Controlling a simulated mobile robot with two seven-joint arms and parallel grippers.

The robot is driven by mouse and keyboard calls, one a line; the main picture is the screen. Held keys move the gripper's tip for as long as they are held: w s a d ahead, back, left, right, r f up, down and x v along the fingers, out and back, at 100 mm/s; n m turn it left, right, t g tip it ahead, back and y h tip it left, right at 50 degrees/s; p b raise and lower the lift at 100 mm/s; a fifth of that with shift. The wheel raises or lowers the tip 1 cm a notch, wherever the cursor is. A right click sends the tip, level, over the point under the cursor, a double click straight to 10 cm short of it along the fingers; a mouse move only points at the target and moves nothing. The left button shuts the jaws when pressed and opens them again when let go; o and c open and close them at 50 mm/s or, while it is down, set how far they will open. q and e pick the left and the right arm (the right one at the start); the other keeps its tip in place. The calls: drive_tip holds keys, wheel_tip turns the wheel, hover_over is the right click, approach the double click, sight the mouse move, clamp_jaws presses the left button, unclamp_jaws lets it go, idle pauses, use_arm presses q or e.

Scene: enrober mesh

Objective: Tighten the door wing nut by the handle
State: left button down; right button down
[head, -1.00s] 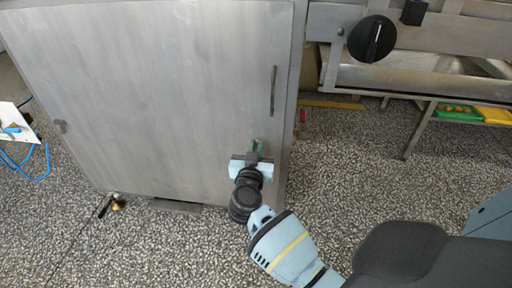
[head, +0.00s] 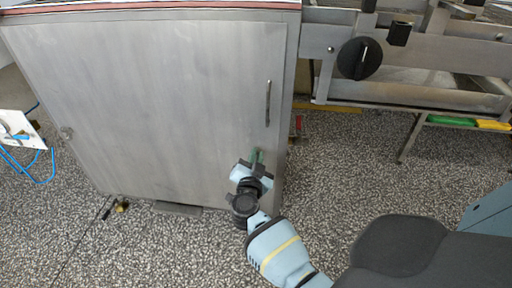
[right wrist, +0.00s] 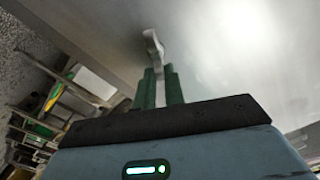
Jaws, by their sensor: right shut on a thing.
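The grey steel door (head: 150,110) fills the left of the head view. Its upright bar handle (head: 268,103) is near the right edge. My right gripper (head: 257,157) is at the door below the handle, with its palm tilted. It is shut on the door wing nut, which its fingers mostly hide. In the right wrist view, the green fingers (right wrist: 158,78) stand close together. A pale grey metal piece (right wrist: 153,45) shows just beyond their tips; I cannot tell whether it is the nut's wing or the handle. My left gripper is not in view.
Another small fitting (head: 66,133) is on the door's left side. A machine frame with a black knob (head: 360,58) stands at the right. Green and yellow trays (head: 450,121) sit below it. The speckled floor (head: 340,170) is open in front.

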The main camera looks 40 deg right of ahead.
drive_tip(key=shift+s+d+f+m, duration=0.15)
drive_tip(key=shift+f+m, duration=0.15)
drive_tip(key=shift+m, duration=1.65)
drive_tip(key=shift+s+d+f+m, duration=0.1)
drive_tip(key=shift+f+m, duration=0.2)
drive_tip(key=shift+m, duration=1.7)
drive_tip(key=shift+s+d+f+m, duration=0.15)
drive_tip(key=shift+f+m, duration=0.15)
drive_tip(key=shift+m, duration=1.65)
drive_tip(key=shift+a, duration=0.1)
drive_tip(key=c, duration=1.5)
unclamp_jaws()
drive_tip(key=shift+a, duration=0.1)
